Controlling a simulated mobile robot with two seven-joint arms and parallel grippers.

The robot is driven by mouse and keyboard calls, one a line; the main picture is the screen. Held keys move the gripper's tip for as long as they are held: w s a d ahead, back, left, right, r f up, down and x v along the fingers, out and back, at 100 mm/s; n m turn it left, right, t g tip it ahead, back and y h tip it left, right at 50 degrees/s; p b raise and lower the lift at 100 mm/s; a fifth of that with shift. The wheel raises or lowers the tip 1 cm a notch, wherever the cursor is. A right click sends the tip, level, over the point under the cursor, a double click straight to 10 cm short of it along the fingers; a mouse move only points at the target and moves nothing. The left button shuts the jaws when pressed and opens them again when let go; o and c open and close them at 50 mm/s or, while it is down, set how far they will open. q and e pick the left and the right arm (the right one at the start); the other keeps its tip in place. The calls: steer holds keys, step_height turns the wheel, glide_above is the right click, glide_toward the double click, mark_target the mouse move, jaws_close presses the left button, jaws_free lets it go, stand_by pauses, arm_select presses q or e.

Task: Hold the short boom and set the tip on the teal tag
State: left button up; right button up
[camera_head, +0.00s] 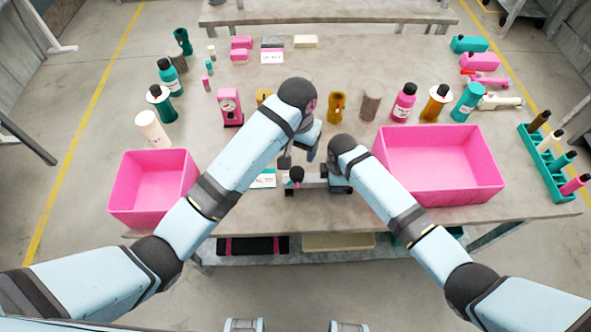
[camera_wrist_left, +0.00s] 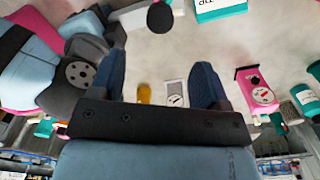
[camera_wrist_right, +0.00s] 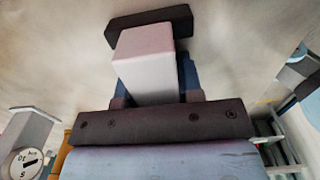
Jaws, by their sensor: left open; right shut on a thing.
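A short pale grey boom (camera_head: 312,181) with dark ends lies across the front middle of the table. My right gripper (camera_head: 338,178) is shut on it near its right end. In the right wrist view a pale block-like part of the boom (camera_wrist_right: 145,60) with a dark crossbar sits between the fingers. A dark ball-like tip (camera_head: 296,174) shows at the boom's left end, and also in the left wrist view (camera_wrist_left: 160,17). The white-and-teal tag (camera_head: 263,180) lies just left of it, partly hidden by my left arm. My left gripper (camera_head: 298,154) is open and empty above the boom.
Pink bins (camera_head: 119,212) (camera_head: 495,196) stand left and right. A pink gauge (camera_head: 230,105), a mustard cylinder (camera_head: 337,106) and several bottles (camera_head: 403,102) stand farther back. A teal rack (camera_head: 548,180) is on the right edge. The front edge is close to the boom.

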mark_target(296, 172)
arm_select(q)
step_height(296, 172, down, 11)
steer(key=shift+f, duration=0.1)
stand_by(0.3)
